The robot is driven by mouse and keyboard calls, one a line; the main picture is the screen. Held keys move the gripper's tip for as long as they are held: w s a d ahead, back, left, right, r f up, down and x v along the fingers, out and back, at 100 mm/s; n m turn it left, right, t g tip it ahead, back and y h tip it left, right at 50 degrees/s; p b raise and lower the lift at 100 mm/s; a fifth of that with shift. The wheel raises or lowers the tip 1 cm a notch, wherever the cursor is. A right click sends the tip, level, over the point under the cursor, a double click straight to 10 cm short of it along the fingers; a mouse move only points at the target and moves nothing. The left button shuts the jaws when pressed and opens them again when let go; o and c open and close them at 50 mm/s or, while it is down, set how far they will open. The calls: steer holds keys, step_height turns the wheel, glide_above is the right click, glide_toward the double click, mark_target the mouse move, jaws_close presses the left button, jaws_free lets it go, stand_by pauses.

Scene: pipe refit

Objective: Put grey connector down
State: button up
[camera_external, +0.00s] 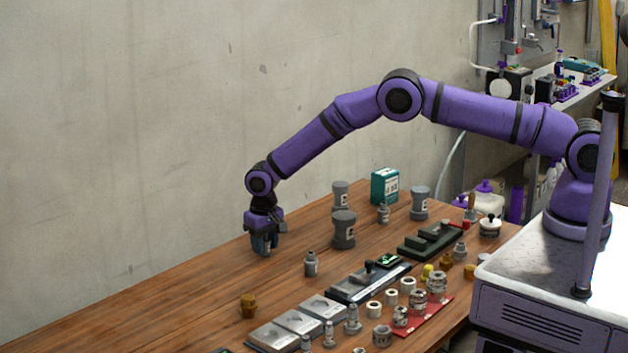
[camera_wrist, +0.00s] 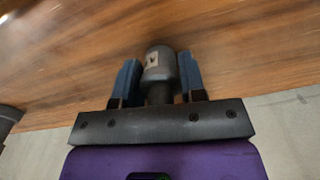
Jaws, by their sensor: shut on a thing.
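My gripper (camera_external: 264,242) is at the far left part of the wooden table, close to its back edge by the wall. In the wrist view my gripper (camera_wrist: 159,82) has its two blue fingers on either side of a grey connector (camera_wrist: 158,62) with a small light label. It is shut on this connector. In the outside view the connector is mostly hidden between the fingers. The fingers point down and are at or just above the table top; I cannot tell whether the connector touches the wood.
Grey fittings (camera_external: 343,230) stand to the right on the table (camera_external: 190,310). A small grey fitting (camera_external: 311,263) and a brass fitting (camera_external: 248,306) stand nearer the front. Metal plates (camera_external: 298,322) and a red mat (camera_external: 425,318) lie at the front right. The table's left part is clear.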

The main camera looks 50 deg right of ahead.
steer(key=shift+f, duration=0.15)
steer(key=o, duration=0.9)
